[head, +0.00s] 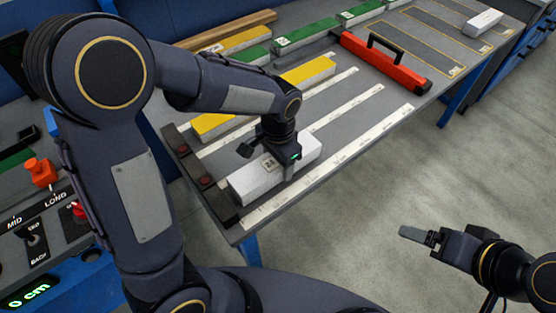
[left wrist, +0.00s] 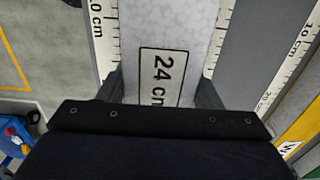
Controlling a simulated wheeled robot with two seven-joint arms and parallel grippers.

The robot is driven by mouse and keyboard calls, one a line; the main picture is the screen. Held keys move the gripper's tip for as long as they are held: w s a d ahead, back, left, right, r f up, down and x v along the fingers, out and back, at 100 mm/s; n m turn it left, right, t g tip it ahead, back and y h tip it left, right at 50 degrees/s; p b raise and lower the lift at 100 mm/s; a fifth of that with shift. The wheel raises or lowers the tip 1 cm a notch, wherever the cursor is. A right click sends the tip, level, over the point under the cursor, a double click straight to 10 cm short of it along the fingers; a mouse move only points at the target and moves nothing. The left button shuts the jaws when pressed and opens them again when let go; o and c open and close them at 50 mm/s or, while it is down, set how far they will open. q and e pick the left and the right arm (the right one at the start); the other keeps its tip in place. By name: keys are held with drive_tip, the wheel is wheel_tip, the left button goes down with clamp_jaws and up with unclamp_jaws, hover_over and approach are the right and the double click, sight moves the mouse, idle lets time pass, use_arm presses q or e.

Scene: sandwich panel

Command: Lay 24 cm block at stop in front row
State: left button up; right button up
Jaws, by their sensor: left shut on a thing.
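The white 24 cm block (head: 309,151) is at the front row of the grey table, lengthwise between the ruler strips. Its left end is close to the dark stop bar (head: 188,156); I cannot tell whether they touch. My left gripper (head: 283,166) is above it and shut on it near its middle. In the left wrist view the block (left wrist: 180,25) lies between the two fingers (left wrist: 160,92), its "24 cm" label facing up. I cannot tell whether it rests fully on the table. My right gripper (head: 417,236) is off the table over the floor, holding nothing visible.
Yellow blocks (head: 308,72) lie in the row behind. Green blocks (head: 305,35) and a wooden bar (head: 233,29) are farther back. A red tool with a black handle (head: 385,62) lies to the right. The front ruler strip (head: 335,152) is clear to the right.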

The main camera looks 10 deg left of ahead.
use_arm(q)
drive_tip(key=shift+f+b, duration=0.45)
drive_tip(key=shift+f, duration=0.15)
drive_tip(key=o, duration=1)
drive_tip(key=shift+o, duration=0.2)
wheel_tip(320, 180, up, 7)
drive_tip(key=shift+r+p, duration=0.2)
drive_tip(key=shift+p, duration=0.35)
drive_tip(key=shift+s+a+r, duration=0.1)
drive_tip(key=shift+r, duration=0.3)
drive_tip(key=s+a+r+n+t+h+p, duration=0.2)
drive_tip(key=s+a+r+n+p, duration=0.1)
drive_tip(key=s, duration=0.5)
drive_tip(key=s+a+r+n+t+h+p, duration=0.1)
drive_tip(key=s+a+r+n+t+p, duration=0.1)
drive_tip(key=s+a+r+n, duration=0.4)
drive_tip(key=s+t, duration=0.1)
drive_tip(key=s, duration=0.1)
drive_tip(key=shift+s+a+r+t+h+p, duration=0.2)
drive_tip(key=shift+s+t+h+p, duration=0.1)
drive_tip(key=shift+h+p, duration=0.1)
